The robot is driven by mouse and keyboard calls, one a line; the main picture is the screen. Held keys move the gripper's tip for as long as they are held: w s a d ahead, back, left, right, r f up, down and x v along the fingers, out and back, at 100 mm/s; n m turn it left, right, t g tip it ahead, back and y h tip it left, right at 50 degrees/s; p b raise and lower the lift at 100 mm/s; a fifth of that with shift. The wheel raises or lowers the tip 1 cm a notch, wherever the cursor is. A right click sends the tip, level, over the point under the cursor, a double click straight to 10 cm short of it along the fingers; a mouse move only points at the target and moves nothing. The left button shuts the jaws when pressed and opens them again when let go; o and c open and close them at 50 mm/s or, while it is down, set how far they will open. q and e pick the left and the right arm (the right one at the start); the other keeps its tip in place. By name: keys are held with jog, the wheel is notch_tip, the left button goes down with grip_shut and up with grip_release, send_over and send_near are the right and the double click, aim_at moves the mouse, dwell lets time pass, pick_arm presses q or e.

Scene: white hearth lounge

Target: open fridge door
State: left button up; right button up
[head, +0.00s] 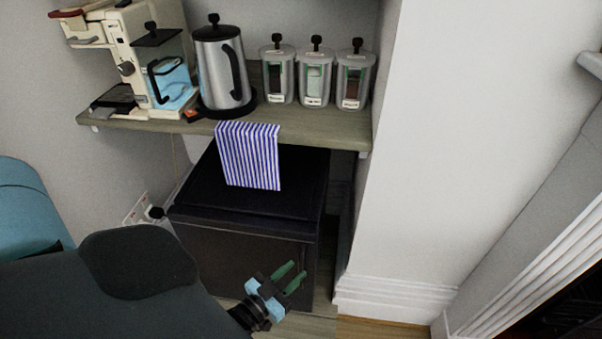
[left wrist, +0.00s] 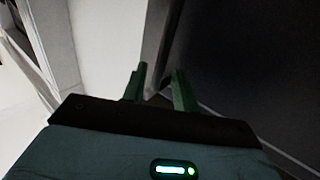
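A small black fridge (head: 250,257) stands on the floor under a wooden shelf in the head view. Its front door looks closed. My left gripper (head: 290,277) is in front of the right part of the door, with its green fingers apart and nothing between them. In the left wrist view the two green fingers (left wrist: 158,85) point ahead, with the dark fridge (left wrist: 235,60) filling the right side. I cannot tell whether the fingers touch the door. My right gripper is in neither view.
The shelf (head: 335,133) above holds a coffee machine (head: 122,65), a kettle (head: 220,75) and several canisters (head: 314,80). A striped cloth (head: 250,155) hangs over its edge. A white wall (head: 450,130) stands close to the right of the fridge. A teal chair (head: 25,205) is at left.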

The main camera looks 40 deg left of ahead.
aim_at(301, 265)
pick_arm(q)
jog(key=shift+w+d, duration=0.1)
jog(key=shift+w, duration=1.7)
grip_shut()
